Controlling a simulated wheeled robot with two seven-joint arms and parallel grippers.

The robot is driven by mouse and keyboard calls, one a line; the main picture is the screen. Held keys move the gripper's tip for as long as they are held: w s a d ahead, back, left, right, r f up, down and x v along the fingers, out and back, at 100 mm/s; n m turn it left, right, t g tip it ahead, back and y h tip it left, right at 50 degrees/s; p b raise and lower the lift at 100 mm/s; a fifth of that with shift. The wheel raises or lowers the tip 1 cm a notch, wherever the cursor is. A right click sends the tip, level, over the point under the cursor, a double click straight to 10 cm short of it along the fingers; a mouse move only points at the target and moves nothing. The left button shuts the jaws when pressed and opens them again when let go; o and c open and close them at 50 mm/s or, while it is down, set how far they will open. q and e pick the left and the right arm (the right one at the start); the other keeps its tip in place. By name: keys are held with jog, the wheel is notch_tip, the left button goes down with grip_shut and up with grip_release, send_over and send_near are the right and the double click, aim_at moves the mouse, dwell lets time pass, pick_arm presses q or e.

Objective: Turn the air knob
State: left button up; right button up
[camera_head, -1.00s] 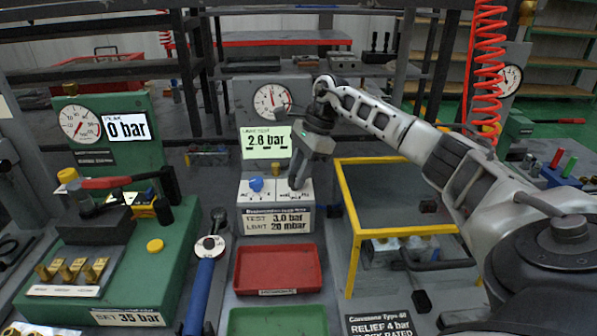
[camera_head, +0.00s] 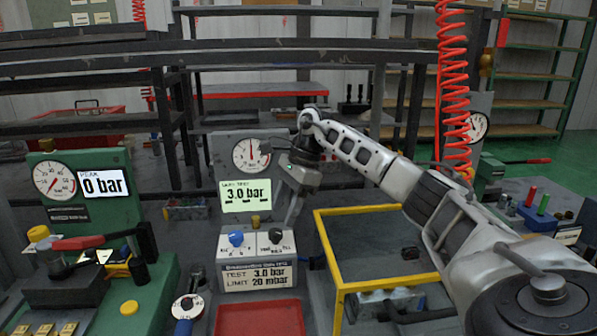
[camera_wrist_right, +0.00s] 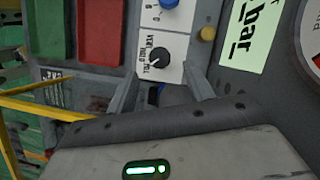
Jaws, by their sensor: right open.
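The grey test unit has a white sloped panel with a blue knob (camera_head: 236,240) on the left and a black knob (camera_head: 275,235) on the right. In the right wrist view the black knob (camera_wrist_right: 160,58) has VENT, HOLD and FILL markings, and part of the blue knob (camera_wrist_right: 169,3) shows at the top edge. My right gripper (camera_head: 291,222) is just above and right of the black knob. In the wrist view its open fingers (camera_wrist_right: 162,74) stand either side, with the black knob a little beyond the tips and nothing held. The unit's display (camera_head: 246,195) reads 3.0 bar. My left gripper is out of view.
A yellow-framed bin (camera_head: 335,262) stands right of the unit and a red tray (camera_head: 260,320) in front. A red coiled hose (camera_head: 453,90) hangs at right.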

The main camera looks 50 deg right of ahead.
jog(key=v, duration=1.1)
jog(key=shift+r+p, duration=0.2)
jog(key=shift+p, duration=0.15)
jog(key=shift+d, duration=0.15)
